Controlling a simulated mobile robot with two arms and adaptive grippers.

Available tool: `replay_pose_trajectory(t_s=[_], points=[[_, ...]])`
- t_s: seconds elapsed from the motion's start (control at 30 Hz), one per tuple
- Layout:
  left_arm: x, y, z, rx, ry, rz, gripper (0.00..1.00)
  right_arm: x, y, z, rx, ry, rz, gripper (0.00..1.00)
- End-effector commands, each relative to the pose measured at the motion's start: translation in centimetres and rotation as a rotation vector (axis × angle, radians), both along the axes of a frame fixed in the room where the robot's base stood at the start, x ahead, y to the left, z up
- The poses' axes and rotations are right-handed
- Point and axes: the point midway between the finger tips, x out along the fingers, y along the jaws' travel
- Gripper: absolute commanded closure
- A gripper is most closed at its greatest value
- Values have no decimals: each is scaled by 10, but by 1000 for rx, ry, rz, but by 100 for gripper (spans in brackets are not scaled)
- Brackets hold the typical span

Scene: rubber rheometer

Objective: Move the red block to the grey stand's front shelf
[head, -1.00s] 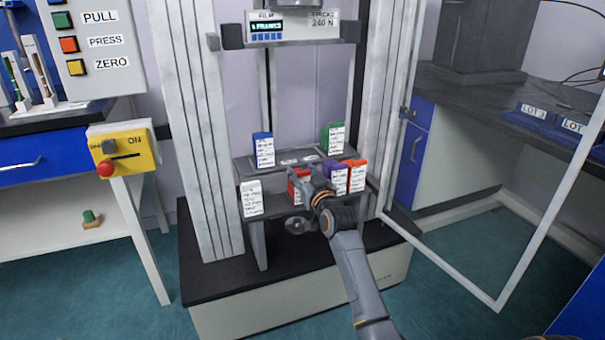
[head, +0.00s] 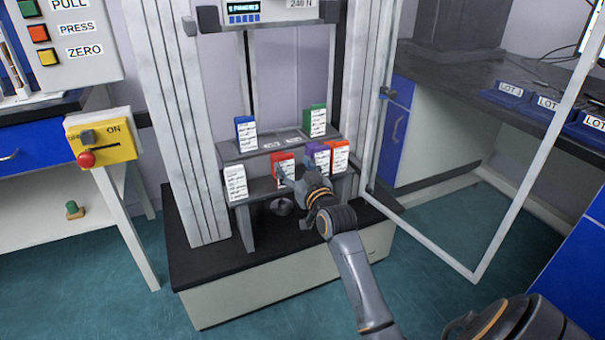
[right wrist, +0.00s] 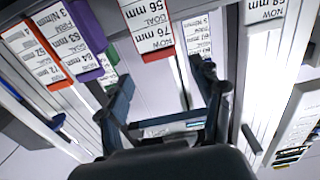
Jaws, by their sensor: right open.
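The red block (head: 283,165) stands upright on the front shelf of the grey stand (head: 262,190), between the white block (head: 235,182) and the purple block (head: 318,157). My right gripper (head: 296,181) is open and empty just in front of the red block and a little to its right, hiding part of its lower edge. In the right wrist view, which is upside down, the red block (right wrist: 146,32) is beyond the spread fingers (right wrist: 160,97) and apart from them. My left gripper is out of view.
An orange block (head: 339,155) stands beside the purple one. Blue (head: 246,134) and green (head: 315,120) blocks stand on the rear, higher shelf. Frame columns flank the stand, and an open clear door (head: 478,230) is at the right. Front shelf room shows between white and red.

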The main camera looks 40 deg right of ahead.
Motion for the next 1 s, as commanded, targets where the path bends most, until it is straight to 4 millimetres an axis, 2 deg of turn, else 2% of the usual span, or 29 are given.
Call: replay_pose_trajectory(t_s=[0.1,0.3,0.57,0.67,0.77,0.8,0.9,1.0], points=[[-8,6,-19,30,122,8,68,-22,5,1,-1,1,0,34],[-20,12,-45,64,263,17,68,-47,12,0,1,1,1,34],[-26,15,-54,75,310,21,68,-56,19,-3,-3,9,10,34],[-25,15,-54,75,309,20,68,-67,53,-19,-18,69,68,34],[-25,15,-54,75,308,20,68,-95,114,-47,-39,178,171,34],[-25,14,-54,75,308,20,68,-111,141,-58,-43,225,214,34],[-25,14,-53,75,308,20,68,-154,199,-78,-40,333,312,34],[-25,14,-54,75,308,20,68,-194,241,-88,-23,415,382,34]])
